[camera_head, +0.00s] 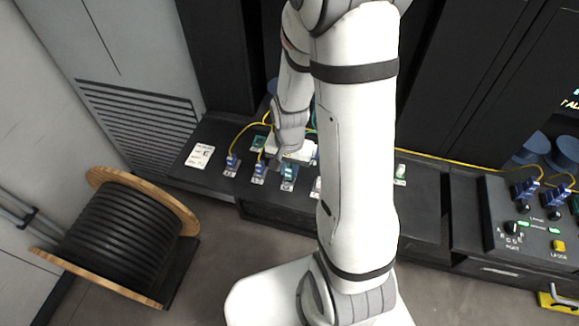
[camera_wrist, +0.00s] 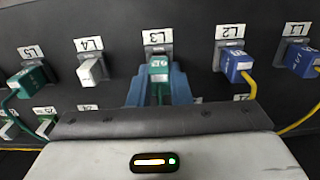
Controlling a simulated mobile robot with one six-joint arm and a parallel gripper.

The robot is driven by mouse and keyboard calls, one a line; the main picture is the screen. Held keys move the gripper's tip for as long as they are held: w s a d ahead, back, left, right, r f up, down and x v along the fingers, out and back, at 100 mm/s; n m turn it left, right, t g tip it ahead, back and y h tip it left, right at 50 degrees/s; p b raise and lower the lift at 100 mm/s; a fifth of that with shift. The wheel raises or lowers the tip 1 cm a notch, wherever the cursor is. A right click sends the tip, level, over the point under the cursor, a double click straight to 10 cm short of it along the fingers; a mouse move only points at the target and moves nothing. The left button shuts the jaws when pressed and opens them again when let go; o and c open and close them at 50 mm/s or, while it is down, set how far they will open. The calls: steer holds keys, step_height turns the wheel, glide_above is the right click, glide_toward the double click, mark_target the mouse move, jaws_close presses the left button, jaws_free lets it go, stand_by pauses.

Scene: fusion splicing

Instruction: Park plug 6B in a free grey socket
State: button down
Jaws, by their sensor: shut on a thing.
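In the wrist view, a green plug (camera_wrist: 158,72) stands at the socket marked L3, its label upside down and too small to read surely. My gripper (camera_wrist: 159,88) has its blue fingers on both sides of this plug and is shut on it. The plug's lower part is hidden by my gripper. The plug looks in line with the L3 socket; I cannot tell how deep it sits. In the head view, my gripper (camera_head: 279,162) is low over the panel's row of plugs, partly hidden by my arm.
Beside L3, a pale white piece (camera_wrist: 90,72) stands at L4 and a green plug (camera_wrist: 27,80) at L5. Blue plugs with yellow cables stand at L2 (camera_wrist: 235,64) and L1 (camera_wrist: 301,62). A cable drum (camera_head: 120,235) stands left; a control box (camera_head: 530,225) is at right.

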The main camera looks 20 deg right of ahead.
steer(key=shift+f, duration=0.55)
stand_by(0.5)
steer(key=c, duration=1.3)
jaws_free()
steer(key=shift+o, duration=0.2)
step_height(320, 180, up, 12)
steer(key=s+a+r+n+t+b, duration=0.2)
steer(key=s+r+n+t, duration=0.1)
steer(key=s+r+n, duration=0.4)
steer(key=s+r, duration=0.3)
steer(key=shift+s+a, duration=0.15)
steer(key=shift+s, duration=0.15)
